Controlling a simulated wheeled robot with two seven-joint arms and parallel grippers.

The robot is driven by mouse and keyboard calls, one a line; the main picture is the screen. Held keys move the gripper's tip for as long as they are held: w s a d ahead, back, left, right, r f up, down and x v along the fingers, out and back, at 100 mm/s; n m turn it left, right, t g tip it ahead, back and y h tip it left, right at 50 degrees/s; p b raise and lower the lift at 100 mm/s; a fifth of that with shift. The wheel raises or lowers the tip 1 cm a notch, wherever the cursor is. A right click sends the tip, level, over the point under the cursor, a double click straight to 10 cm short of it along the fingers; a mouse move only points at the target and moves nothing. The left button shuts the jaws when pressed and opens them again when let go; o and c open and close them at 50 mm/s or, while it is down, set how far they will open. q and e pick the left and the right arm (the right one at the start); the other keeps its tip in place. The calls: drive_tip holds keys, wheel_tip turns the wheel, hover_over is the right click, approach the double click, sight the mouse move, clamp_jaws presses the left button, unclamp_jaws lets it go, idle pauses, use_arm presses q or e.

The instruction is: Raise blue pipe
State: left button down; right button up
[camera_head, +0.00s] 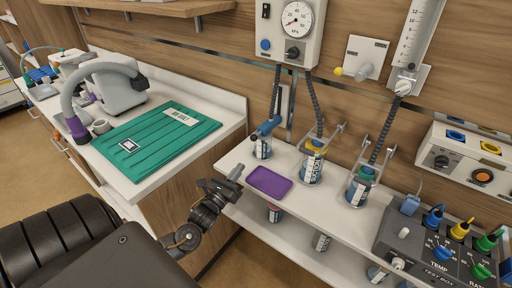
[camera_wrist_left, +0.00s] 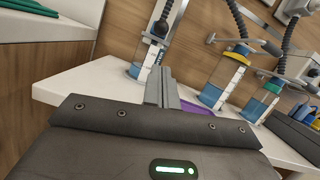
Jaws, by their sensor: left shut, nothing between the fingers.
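The blue pipe (camera_head: 268,127) is an angled blue fitting on top of the leftmost suction jar (camera_head: 263,148), at the lower end of a dark corrugated hose. My left gripper (camera_head: 237,172) is shut and empty, in front of and below the jar near the shelf's left front edge. Its grey fingers (camera_wrist_left: 161,88) point toward the jar in the left wrist view, apart from the pipe. My right gripper is not in view.
A purple tray (camera_head: 269,182) lies on the white shelf (camera_head: 237,155) just right of my gripper. Two more jars with hoses (camera_head: 312,164) stand farther right, beside a grey test box (camera_head: 435,245). A green mat (camera_head: 160,137) covers the left counter. A gauge panel (camera_head: 291,30) hangs above.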

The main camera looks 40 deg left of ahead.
use_arm(q)
drive_tip(key=x, duration=0.3)
drive_tip(key=p+x, duration=0.1)
drive_tip(key=x, duration=0.1)
drive_tip(key=p+x, duration=0.1)
drive_tip(key=x, duration=0.2)
drive_tip(key=shift+w+a+r, duration=0.2)
drive_tip(key=shift+a, duration=0.15)
drive_tip(key=shift+w+r, duration=0.1)
drive_tip(key=shift+w, duration=0.35)
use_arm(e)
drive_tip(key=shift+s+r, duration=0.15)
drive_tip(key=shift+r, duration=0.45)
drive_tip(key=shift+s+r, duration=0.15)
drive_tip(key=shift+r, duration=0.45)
use_arm(q)
wheel_tip(320, 180, up, 12)
drive_tip(key=p, duration=0.9)
drive_tip(key=shift+f, duration=0.2)
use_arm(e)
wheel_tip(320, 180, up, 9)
use_arm(q)
drive_tip(key=shift+a, duration=0.1)
